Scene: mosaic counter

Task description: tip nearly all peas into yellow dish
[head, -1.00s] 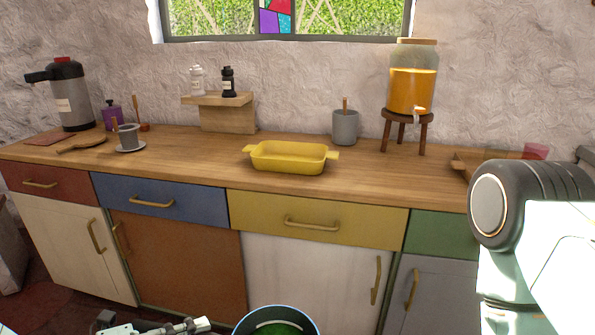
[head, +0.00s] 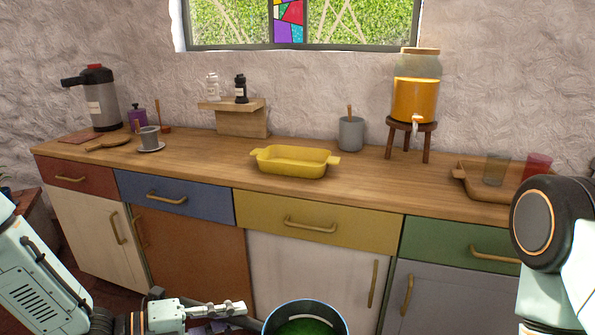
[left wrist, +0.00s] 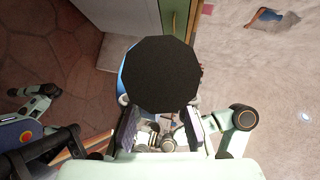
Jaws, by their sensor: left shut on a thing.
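The yellow dish (head: 292,163) sits upright on the wooden counter, near its front edge, and looks empty. A round pot (head: 271,320) with a pale rim is at the bottom edge of the head view, low in front of the cabinets. Green peas (head: 305,328) lie inside it; its lower part is cut off. My left gripper (head: 238,309) is at the pot's left side, shut on it. In the left wrist view a dark many-sided shape (left wrist: 160,75), seemingly the pot, stands beyond the gripper fingers (left wrist: 160,128). My right gripper is out of sight; only my right arm shows.
On the counter (head: 215,165) stand a grey crock (head: 350,134), a drink dispenser (head: 415,97) on a stool, and a wooden tray (head: 468,187) with two glasses. A cup on a saucer (head: 151,150) and a flask (head: 101,100) are left. The counter around the dish is clear.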

